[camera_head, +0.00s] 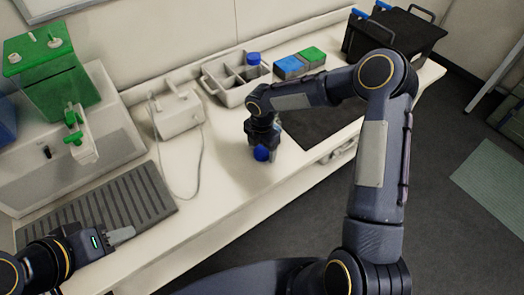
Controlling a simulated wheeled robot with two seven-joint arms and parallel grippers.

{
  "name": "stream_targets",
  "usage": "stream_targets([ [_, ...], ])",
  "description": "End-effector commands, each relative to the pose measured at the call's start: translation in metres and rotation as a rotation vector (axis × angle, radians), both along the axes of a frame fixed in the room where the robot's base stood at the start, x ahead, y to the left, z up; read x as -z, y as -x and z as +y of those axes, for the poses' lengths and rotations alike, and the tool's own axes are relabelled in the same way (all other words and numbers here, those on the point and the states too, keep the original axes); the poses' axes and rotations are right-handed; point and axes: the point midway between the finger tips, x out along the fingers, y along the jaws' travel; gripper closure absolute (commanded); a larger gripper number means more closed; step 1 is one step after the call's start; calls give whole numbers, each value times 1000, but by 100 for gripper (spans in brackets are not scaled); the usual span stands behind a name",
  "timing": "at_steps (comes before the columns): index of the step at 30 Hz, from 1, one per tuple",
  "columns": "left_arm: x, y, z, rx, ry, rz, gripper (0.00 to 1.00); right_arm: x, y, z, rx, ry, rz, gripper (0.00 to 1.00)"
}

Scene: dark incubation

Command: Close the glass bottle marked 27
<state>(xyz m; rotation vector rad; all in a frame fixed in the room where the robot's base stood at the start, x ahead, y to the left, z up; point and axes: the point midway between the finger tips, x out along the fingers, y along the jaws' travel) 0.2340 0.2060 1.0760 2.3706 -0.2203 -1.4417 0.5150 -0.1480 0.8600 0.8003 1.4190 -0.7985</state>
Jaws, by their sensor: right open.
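A blue cap (261,154) shows on the bench right at my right gripper. Whether it sits on a bottle cannot be told, as the gripper hides what is behind it. My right gripper (265,143) points down over the bench with its jaws open, its fingers around or just behind the blue cap. Another blue-capped bottle (253,61) stands in a compartment of the grey-white caddy (216,91). No number 27 is legible on either. My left gripper (121,235) is at the lower left, over the front of the bench, pointing right; its jaw opening is unclear.
Blue (288,67) and green (312,55) boxes stand behind my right forearm. A dark mat (315,118) lies right of the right gripper. A ribbed grey mat (115,207), a small white device (178,113) with a cable and a green-topped unit (50,70) are left. The front-middle bench is clear.

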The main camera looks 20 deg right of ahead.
Motion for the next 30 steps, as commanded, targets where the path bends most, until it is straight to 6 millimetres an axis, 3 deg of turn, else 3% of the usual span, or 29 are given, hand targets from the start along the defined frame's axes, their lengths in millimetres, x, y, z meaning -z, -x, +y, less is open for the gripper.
stream_targets([
  [6,0,0,0,0,0,0,60,0,0,0,0,0,0,26],
  [17,0,0,0,0,0,0,60,0,0,0,-1,0,0,74],
  [30,6,0,0,0,0,0,60,-12,-1,0,0,2,-3,74],
])
